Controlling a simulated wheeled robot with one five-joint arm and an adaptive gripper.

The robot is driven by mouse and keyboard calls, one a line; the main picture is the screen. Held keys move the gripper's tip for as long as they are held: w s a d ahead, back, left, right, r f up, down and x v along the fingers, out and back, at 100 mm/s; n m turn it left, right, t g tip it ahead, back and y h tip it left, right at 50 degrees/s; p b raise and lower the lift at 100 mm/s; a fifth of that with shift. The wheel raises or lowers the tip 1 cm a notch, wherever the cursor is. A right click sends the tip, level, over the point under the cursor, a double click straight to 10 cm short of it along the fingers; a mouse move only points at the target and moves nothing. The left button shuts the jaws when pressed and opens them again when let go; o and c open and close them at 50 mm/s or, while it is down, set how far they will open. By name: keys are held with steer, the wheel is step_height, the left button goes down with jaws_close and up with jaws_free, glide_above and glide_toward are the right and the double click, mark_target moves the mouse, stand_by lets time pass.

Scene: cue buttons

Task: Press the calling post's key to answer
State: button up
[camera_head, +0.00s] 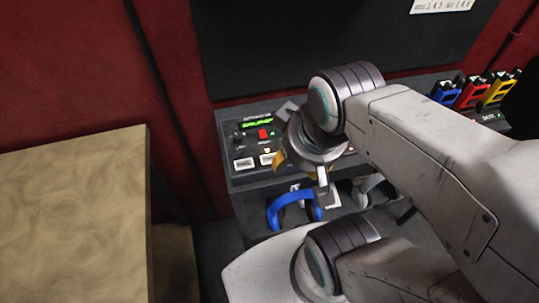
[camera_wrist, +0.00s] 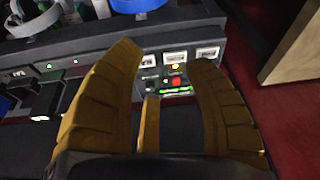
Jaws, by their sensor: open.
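A dark panel (camera_head: 236,146) on the console carries a green display (camera_head: 257,124), a red button (camera_head: 263,134) and white-faced keys. A yellow lamp (camera_head: 267,150) glows beside the middle key (camera_head: 266,159); the left key (camera_head: 244,163) has no glow visible. In the wrist view the panel appears inverted, with the middle key (camera_wrist: 176,57), lit lamp (camera_wrist: 175,67) and red button (camera_wrist: 176,82) between my fingers. My gripper (camera_wrist: 165,62) is open and empty, its yellow fingers apart. In the head view my gripper (camera_head: 299,167) hides the panel's right part. Contact with a key cannot be told.
A blue headset (camera_head: 290,199) hangs at the console's front, with a grey one to its right. Blue (camera_head: 446,92), red (camera_head: 472,93) and yellow (camera_head: 499,90) devices stand at the right. A tan-topped table (camera_head: 75,215) is at the left. A dark board rises behind.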

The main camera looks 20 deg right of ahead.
steer(key=shift+o, duration=0.2)
jaws_close()
stand_by(1.4)
